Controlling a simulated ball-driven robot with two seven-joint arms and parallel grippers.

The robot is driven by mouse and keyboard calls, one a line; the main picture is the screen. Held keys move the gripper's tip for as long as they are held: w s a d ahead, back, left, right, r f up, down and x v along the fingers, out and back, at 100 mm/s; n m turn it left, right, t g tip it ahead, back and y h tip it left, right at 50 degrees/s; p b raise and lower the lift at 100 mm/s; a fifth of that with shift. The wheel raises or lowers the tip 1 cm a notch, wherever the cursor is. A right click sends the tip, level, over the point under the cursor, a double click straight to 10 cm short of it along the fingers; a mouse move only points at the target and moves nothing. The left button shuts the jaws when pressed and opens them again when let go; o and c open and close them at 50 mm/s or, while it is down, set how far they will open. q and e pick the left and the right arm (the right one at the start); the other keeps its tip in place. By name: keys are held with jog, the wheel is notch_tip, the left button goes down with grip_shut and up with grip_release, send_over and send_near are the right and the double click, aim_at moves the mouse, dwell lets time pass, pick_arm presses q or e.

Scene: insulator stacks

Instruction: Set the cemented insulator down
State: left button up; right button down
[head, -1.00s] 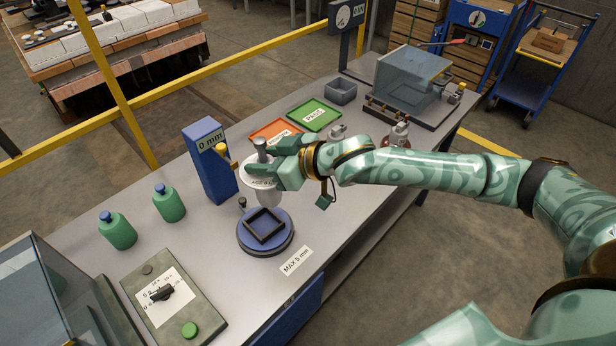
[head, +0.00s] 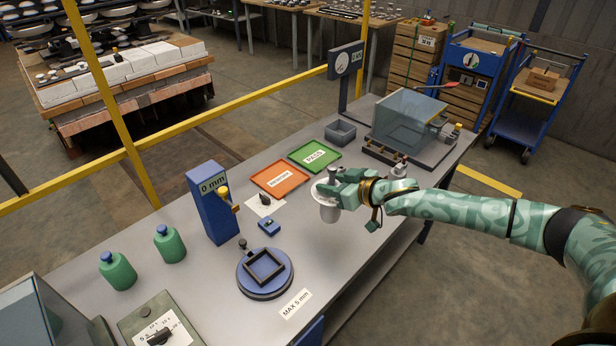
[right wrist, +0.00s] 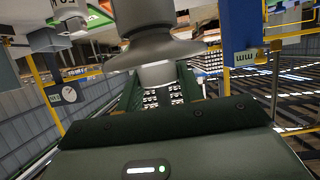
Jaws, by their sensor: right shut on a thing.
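The cemented insulator (head: 329,213) has a white disc, a grey cap above and a pale stem below. My right gripper (head: 336,188) is shut on it near the cap and holds it roughly upright, over the bench just right of the orange tray. I cannot tell whether its lower end touches the bench. In the right wrist view the grey metal part of the insulator (right wrist: 155,45) shows large beyond the dark green gripper body. The orange tray (head: 264,186) and the green tray marked PASS (head: 298,163) lie flat and empty. My left gripper is not in view.
A blue gauge post (head: 212,210) reading 0 mm and a round blue fixture (head: 244,280) stand to the left. A small blue block (head: 268,227) lies between. A grey bin (head: 340,137) and a clear-guarded machine (head: 403,118) stand behind.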

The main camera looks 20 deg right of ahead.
jog(key=d+f, duration=0.1)
jog(key=s+d+f+b, duration=0.1)
jog(key=f, duration=0.1)
jog(key=s+f, duration=0.1)
jog(key=shift+d+f, duration=0.25)
jog(key=shift+d, duration=0.15)
notch_tip(320, 180, down, 3)
jog(key=shift+d+f+b, duration=0.15)
jog(key=shift+b, duration=0.75)
jog(key=c, duration=0.9)
grip_release()
jog(key=shift+s+f, duration=0.15)
jog(key=shift+f, duration=0.05)
